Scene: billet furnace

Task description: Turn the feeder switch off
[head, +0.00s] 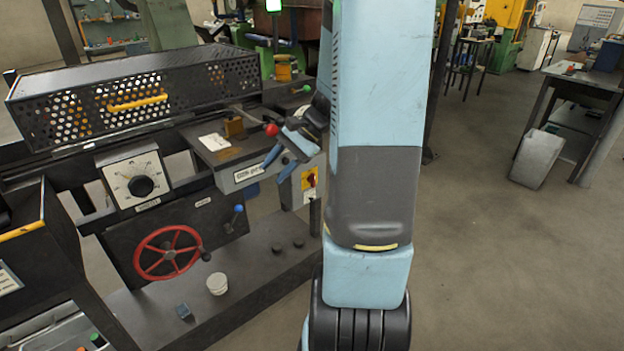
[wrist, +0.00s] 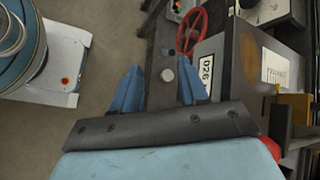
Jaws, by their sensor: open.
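A red and yellow switch (head: 309,180) sits on a grey box below the right end of the machine; I cannot read its label, so I cannot tell that it is the feeder switch. A lever with a red ball knob (head: 271,129) stands above the small table. It also shows in the wrist view (wrist: 269,147), beside my gripper's body. My gripper (head: 277,168) is open and empty, in front of the small table's right end, with its blue fingers pointing down and left. In the wrist view my gripper (wrist: 158,78) has its fingers apart over the floor and base.
A red handwheel (head: 168,253), a dial with a black knob (head: 140,186) and a blue-knobbed lever (head: 238,210) are on the machine's front. The small table (head: 225,158) carries a paper and a brass block (head: 233,128). Open floor (head: 500,250) lies right.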

